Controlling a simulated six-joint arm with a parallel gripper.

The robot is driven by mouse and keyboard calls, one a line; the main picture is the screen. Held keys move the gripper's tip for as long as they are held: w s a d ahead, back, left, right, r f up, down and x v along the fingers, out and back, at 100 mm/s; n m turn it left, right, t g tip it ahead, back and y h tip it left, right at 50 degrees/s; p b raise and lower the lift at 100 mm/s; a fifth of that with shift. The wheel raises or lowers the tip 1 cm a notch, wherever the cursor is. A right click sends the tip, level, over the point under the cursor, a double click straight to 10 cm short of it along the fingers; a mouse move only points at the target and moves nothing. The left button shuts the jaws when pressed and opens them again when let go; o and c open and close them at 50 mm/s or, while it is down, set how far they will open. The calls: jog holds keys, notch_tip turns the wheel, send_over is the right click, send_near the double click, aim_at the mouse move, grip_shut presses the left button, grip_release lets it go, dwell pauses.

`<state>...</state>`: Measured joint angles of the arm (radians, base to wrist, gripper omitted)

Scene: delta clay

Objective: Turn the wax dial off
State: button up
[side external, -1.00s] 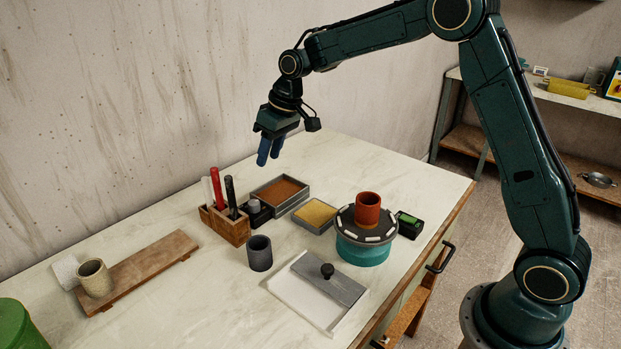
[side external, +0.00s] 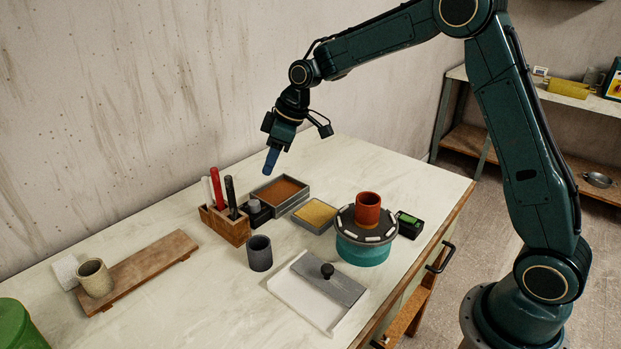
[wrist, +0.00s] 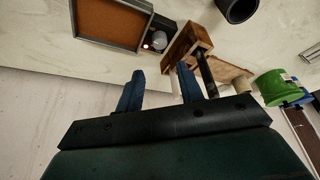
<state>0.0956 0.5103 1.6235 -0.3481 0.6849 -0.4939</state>
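A small black box with a grey knob (side external: 254,206) stands on the table between the wooden tool holder and the brown tray; it looks like the wax dial. In the wrist view the pale knob (wrist: 160,42) shows at the top, with a small glowing light beside it. The knob's angle is too small to read. My gripper (side external: 270,168) hangs above the back of the table, above and apart from the box. In the wrist view my gripper (wrist: 158,70) has its two blue fingers apart with nothing between them.
The tool holder (side external: 226,226) with upright tools stands left of the box. The brown-filled tray (side external: 297,201) is right of it. A dark cup (side external: 259,254) stands in front. A turntable (side external: 362,251) with a red pot (side external: 368,205) is farther right. The back right tabletop is clear.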

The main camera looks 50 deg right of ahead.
aim_at(254, 202)
jog(key=x, duration=1.2)
jog(key=shift+f, duration=0.15)
jog(key=shift+c, duration=0.3)
jog(key=c, duration=0.6)
